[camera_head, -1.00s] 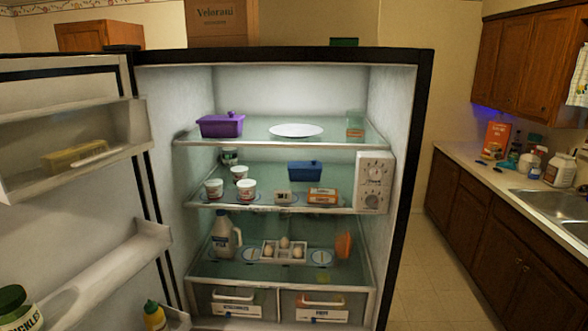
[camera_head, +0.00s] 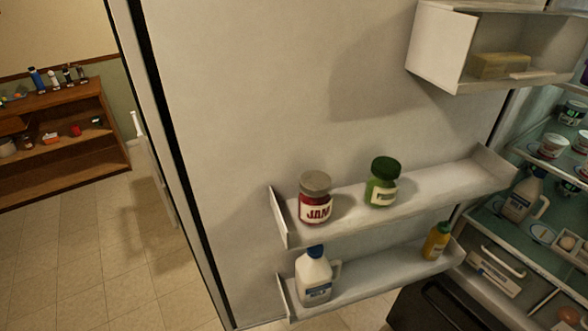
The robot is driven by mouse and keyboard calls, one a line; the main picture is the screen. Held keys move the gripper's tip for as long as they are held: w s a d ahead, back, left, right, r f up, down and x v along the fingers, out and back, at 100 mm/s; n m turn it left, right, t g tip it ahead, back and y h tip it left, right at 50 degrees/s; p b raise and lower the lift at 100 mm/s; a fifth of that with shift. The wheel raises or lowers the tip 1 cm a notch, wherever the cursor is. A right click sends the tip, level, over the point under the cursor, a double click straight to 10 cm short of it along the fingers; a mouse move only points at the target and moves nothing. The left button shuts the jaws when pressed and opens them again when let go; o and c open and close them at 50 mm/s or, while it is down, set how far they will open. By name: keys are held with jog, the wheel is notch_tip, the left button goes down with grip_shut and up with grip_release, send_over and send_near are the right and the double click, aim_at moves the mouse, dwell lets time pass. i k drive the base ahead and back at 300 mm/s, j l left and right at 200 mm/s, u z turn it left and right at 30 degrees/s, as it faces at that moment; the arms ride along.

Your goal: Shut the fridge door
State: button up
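The fridge door (camera_head: 230,130) stands wide open and fills the middle of the head view, its inner side facing me. Its shelves hold a jam jar (camera_head: 315,200), a green jar (camera_head: 382,182), a white jug (camera_head: 313,277) and a yellow bottle (camera_head: 436,241). A yellow block sits in the upper door bin (camera_head: 440,45). The door's free edge (camera_head: 172,150) is on the left. The fridge interior (camera_head: 560,190) shows at the right edge, with tubs and a milk jug. My gripper is not in view.
A wooden shelf unit (camera_head: 60,140) with bottles and small items stands at the far left. Tiled floor (camera_head: 100,250) lies clear between it and the door. A dark box-like shape (camera_head: 440,300) is at the bottom right, below the door shelves.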

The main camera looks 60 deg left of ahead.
aim_at(236, 100)
jog(key=k+j, duration=0.2)
jog(key=j, duration=0.35)
jog(key=k+j+z, duration=0.15)
jog(key=j, duration=0.45)
jog(key=k+j, duration=0.3)
jog(key=j, duration=0.25)
jog(key=k+j+z, duration=0.1)
jog(key=j, duration=0.45)
jog(key=k+j, duration=0.35)
jog(key=j, duration=0.15)
jog(key=k+j+z, duration=0.15)
jog(key=k+j, duration=0.15)
jog(key=j, duration=0.25)
jog(key=k+j, duration=0.25)
jog(key=j, duration=0.25)
jog(key=k+j+z, duration=0.1)
jog(key=k+j, duration=0.2)
jog(key=j, duration=0.2)
